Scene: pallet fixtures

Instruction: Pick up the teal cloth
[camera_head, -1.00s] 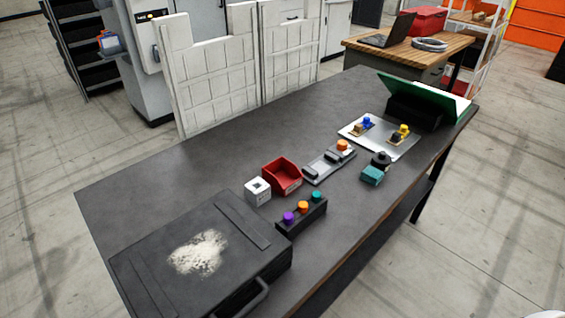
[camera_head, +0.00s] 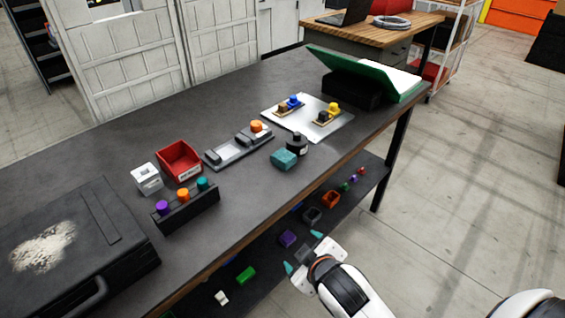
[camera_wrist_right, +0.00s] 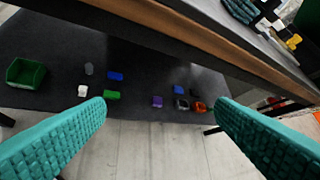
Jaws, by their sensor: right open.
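The teal cloth (camera_head: 284,159), a small folded block, lies on the dark table top (camera_head: 245,190) near its front edge, beside a black round bottle (camera_head: 297,144). My right gripper (camera_head: 302,251) is in front of the table edge, nearer the camera than the cloth and apart from it. Its teal fingers are spread with nothing between them. In the right wrist view the open fingers (camera_wrist_right: 161,105) face the lower shelf, and a dark teal shape at the top edge may be the cloth. My left gripper is not in view.
A red bin (camera_head: 179,161), white cube (camera_head: 147,178), button block (camera_head: 186,207), grey fixture (camera_head: 238,147) and metal plate (camera_head: 330,128) stand on the table. The lower shelf (camera_wrist_right: 140,60) holds several small blocks and a green bin (camera_wrist_right: 25,73). The wooden table edge lies between gripper and cloth.

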